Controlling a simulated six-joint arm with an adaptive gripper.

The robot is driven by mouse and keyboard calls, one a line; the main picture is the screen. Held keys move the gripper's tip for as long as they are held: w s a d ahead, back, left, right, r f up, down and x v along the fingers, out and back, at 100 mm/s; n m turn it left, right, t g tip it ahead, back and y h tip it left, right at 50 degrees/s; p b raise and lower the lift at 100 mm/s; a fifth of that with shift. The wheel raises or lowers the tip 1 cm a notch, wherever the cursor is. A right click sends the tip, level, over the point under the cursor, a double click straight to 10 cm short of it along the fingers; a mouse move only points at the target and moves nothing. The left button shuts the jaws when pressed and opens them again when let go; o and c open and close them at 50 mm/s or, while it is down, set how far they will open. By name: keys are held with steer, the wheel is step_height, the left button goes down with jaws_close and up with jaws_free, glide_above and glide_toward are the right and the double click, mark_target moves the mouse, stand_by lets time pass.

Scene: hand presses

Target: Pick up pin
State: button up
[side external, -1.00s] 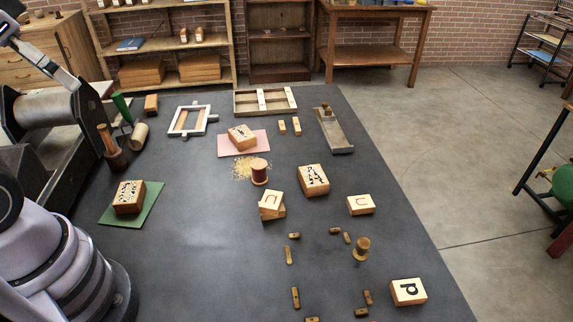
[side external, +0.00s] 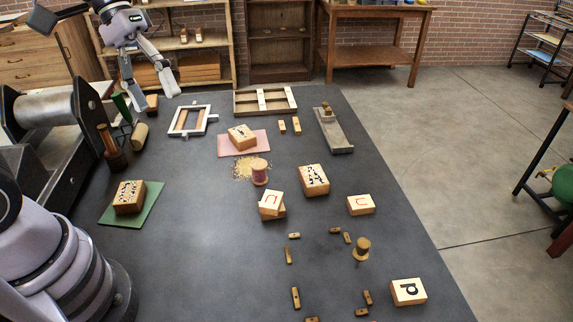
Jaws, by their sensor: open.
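My gripper (side external: 150,92) is open and empty, fingers pointing down, in the air at the back left of the dark table. I cannot tell for sure which thing is the pin. Small brown wooden pieces lie toward the front, among them a slim one (side external: 288,255), a longer one (side external: 296,297) and a short one (side external: 294,236). Two more pieces lie near the middle right (side external: 335,231) (side external: 347,238). A round wooden knob-topped piece (side external: 362,248) stands beside them. My gripper is far from all of these.
Printing blocks stand on a green mat (side external: 153,209), on a pink mat (side external: 262,149) and on bare table. A roller press (side external: 45,108) is at left.

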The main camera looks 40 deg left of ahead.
steer(key=w+d+f+n+g+h, duration=0.4)
steer(key=w+d+f+n+h, duration=0.45)
steer(key=w+d+f, duration=0.55)
steer(key=w+d+f+n+t+h, duration=0.2)
steer(key=f+n, duration=0.1)
steer(key=f, duration=0.2)
steer(key=w+d+f+n+t+h, duration=0.2)
steer(key=w+f+n, duration=0.15)
steer(key=f, duration=0.25)
glide_toward(363, 245)
steer(key=shift+w+d+f+t, duration=0.15)
steer(key=shift+d+t, duration=0.05)
steer(key=shift+d, duration=0.35)
steer(key=shift+w+d+f+t, duration=0.1)
steer(key=shift+w+d+t, duration=0.1)
steer(key=shift+d, duration=0.4)
steer(key=shift+d+f, duration=0.15)
steer(key=shift+f, duration=0.25)
steer(key=shift+d+r, duration=0.15)
steer(key=shift+d, duration=3.45)
jaws_close()
